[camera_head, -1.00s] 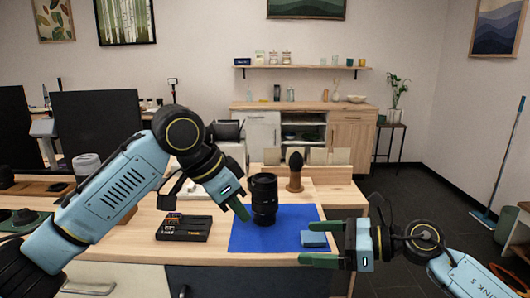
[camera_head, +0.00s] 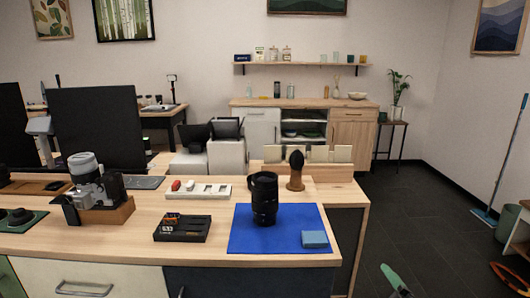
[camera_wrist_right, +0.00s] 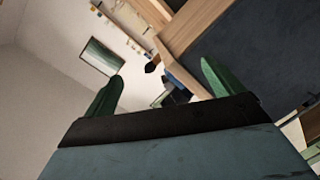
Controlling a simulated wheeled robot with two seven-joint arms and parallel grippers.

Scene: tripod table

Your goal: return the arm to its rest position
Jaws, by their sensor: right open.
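My right gripper (camera_wrist_right: 162,82) is open, its two green fingers apart with nothing between them in the right wrist view. In the head view only a green fingertip (camera_head: 394,279) of it shows at the bottom edge, right of the table (camera_head: 130,245) and apart from it. My left arm and gripper are out of the head view. A black camera lens (camera_head: 264,201) stands upright on the blue mat (camera_head: 255,239), with a blue cloth block (camera_head: 314,239) at the mat's front right.
A black tray of small items (camera_head: 182,229) and a white holder (camera_head: 200,189) lie left of the mat. A camera on a wooden stand (camera_head: 105,214) is further left. A brush on a wooden stand (camera_head: 296,181) is behind the mat.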

